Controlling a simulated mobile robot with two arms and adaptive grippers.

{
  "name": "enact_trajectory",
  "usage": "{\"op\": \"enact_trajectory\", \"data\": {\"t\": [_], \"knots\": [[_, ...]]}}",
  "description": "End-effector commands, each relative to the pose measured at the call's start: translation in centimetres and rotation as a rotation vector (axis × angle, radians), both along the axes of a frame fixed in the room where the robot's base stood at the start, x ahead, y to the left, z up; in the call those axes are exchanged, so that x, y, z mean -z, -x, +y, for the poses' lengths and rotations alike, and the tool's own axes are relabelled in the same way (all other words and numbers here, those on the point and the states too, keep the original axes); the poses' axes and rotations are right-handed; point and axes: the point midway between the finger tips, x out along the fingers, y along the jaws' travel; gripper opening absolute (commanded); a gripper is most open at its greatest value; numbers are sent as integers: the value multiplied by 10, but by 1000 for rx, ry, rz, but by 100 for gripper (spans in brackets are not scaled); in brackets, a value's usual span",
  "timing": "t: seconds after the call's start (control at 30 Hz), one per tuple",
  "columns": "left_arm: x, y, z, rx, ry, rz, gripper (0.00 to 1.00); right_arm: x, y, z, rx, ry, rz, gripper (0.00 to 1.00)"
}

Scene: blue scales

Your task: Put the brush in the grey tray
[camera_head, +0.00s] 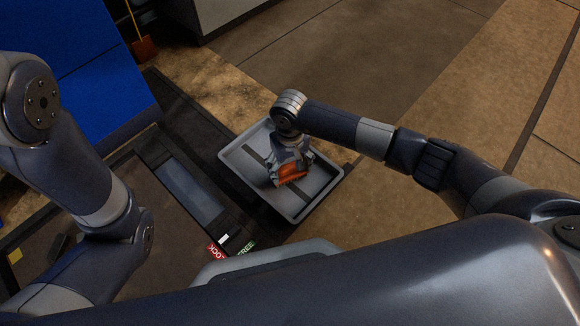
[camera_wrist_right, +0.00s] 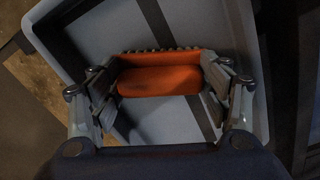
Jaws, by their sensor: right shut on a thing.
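The brush (camera_head: 291,174) is orange with a row of dark bristles along one side, which shows in the right wrist view (camera_wrist_right: 160,78). My right gripper (camera_head: 287,172) is shut on it, with a finger at each end of the brush in the right wrist view (camera_wrist_right: 160,82). The grey tray (camera_head: 325,187) is a shallow rectangular tray with dark stripes across its floor. The brush and right gripper are over the inside of the tray; whether the brush touches the tray floor I cannot tell. My left arm comes in at the left, but its gripper is not visible.
A blue panel (camera_head: 85,75) stands at the back left. A dark platform with a bluish inset plate (camera_head: 188,190) lies left of the tray. Red and green labels (camera_head: 216,251) sit near the front. Brown floor (camera_head: 400,60) is open behind and right.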

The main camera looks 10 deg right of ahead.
Motion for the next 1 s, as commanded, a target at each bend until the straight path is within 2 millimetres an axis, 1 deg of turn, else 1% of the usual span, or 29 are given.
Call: {"op": "enact_trajectory", "data": {"t": [0.1, 0.13, 0.17, 0.2, 0.23, 0.57, 0.67, 0.77, 0.83, 1.0], "knots": [[4, 0, 0, 0, 0, 0, 40, 4, 0, 0, 0, 1, 0, 44], [3, 0, 0, 0, 0, 0, 40, 4, 0, 0, 0, 1, 1, 73], [2, 0, 0, 0, 0, 0, 40, 3, 0, 0, 0, 1, 1, 80], [2, 0, 0, 0, 0, 0, 40, 3, 0, 0, 0, 0, 1, 89], [2, 0, 0, 0, 0, 0, 40, 3, 0, 0, 0, 1, 1, 91], [2, 0, 0, 0, 0, 0, 40, 3, 0, 0, 0, 0, 1, 91], [0, 0, 0, 0, 0, 1, 40, 0, 0, 0, 0, 0, 1, 91], [-8, 0, 0, 0, 0, 1, 40, -10, 0, 0, 0, 1, -1, 91], [-17, 0, 0, -1, 0, 1, 40, -21, -1, -1, 0, 1, -2, 91], [-43, 0, 0, -1, 0, 1, 40, -56, -1, -1, -1, 1, -3, 91]]}}
